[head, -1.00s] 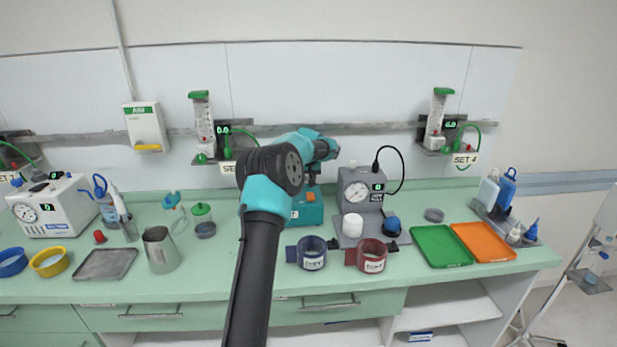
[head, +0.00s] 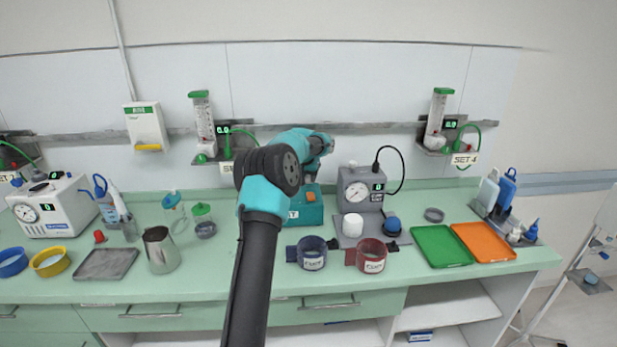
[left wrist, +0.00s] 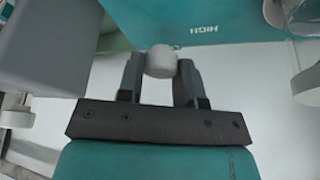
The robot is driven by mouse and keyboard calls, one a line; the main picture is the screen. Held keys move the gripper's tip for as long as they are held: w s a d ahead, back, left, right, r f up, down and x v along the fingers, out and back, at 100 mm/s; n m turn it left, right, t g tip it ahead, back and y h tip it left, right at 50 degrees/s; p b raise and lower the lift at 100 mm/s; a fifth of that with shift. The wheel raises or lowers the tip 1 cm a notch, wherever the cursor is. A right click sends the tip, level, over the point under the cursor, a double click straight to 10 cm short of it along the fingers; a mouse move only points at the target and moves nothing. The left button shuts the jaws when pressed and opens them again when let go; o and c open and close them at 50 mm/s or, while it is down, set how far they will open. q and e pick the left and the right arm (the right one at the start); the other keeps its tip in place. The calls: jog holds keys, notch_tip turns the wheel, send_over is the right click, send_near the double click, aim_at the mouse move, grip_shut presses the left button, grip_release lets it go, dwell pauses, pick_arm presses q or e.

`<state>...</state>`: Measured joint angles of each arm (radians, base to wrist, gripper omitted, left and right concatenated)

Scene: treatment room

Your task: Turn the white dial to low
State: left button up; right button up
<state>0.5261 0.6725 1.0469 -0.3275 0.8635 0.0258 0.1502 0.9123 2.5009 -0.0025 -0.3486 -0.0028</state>
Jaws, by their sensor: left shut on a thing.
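The white dial (left wrist: 160,62) shows in the left wrist view as a round white knob on a teal box (left wrist: 205,18). The word HIGH is printed upside down on the box, to the right of the dial. My left gripper (left wrist: 160,68) is shut on the dial, one finger on each side of it. In the head view the teal box (head: 305,210) stands on the counter, partly behind my left arm, and the dial is hidden. Which way the dial points cannot be told. My right gripper is not in view.
A grey gauge unit (head: 361,190) stands just right of the teal box, with a white jar (head: 437,0) not clear of it. Blue (head: 312,253) and dark red (head: 371,255) cuffs lie in front. Green (head: 441,246) and orange (head: 484,242) trays lie farther right.

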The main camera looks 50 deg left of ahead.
pick_arm(q)
jog(key=shift+m+t+h, duration=0.3)
jog(key=shift+m+h, duration=0.4)
jog(key=shift+m, duration=1.2)
jog(key=o, duration=0.9)
jog(key=v, duration=1.7)
jog(key=shift+a+r, duration=0.1)
jog(key=shift+r, duration=0.2)
